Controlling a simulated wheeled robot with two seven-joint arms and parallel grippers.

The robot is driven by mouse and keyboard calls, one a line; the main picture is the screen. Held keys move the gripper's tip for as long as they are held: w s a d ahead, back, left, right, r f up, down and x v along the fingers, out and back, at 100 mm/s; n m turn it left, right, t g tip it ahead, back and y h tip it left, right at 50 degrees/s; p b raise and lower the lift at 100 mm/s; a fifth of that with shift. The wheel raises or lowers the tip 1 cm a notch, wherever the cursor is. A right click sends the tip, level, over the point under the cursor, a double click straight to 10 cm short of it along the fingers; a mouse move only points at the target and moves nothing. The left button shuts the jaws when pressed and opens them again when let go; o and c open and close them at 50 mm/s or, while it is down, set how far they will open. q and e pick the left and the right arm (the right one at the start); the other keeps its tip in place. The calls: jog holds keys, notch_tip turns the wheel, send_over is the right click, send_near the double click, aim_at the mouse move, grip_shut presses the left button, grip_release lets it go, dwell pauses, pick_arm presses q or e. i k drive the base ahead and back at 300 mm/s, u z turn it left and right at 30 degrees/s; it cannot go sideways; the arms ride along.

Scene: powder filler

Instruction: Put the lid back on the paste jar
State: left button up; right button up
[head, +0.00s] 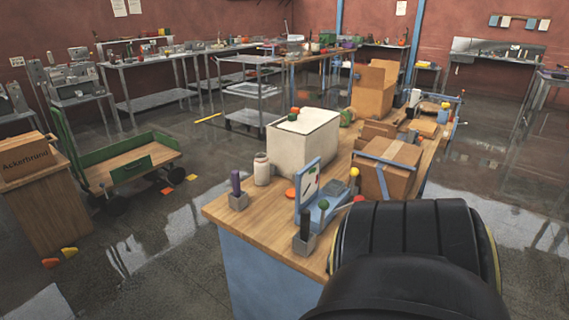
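A pale jar (262,170) stands upright on the wooden workbench (228,214), left of a big cream box. It looks like the paste jar; its mouth is too small to make out clearly. Neither of my grippers is in view. A large black part of my own body fills the bottom right and hides the near right of the bench.
The cream box (303,142) stands behind the jar. A holder with a purple tool (236,188) stands left of it, and a blue-framed device (312,196) to the right. Cardboard boxes (388,168) crowd the bench farther right. A green cart (122,164) stands on the floor at left.

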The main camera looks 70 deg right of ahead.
aim_at(261, 164)
jog(key=z, duration=0.05)
jog(key=i, duration=0.95)
jog(key=z, duration=0.6)
jog(key=i, duration=1.7)
jog(key=z, duration=1.95)
jog(key=i, duration=0.7)
jog(key=z, duration=0.65)
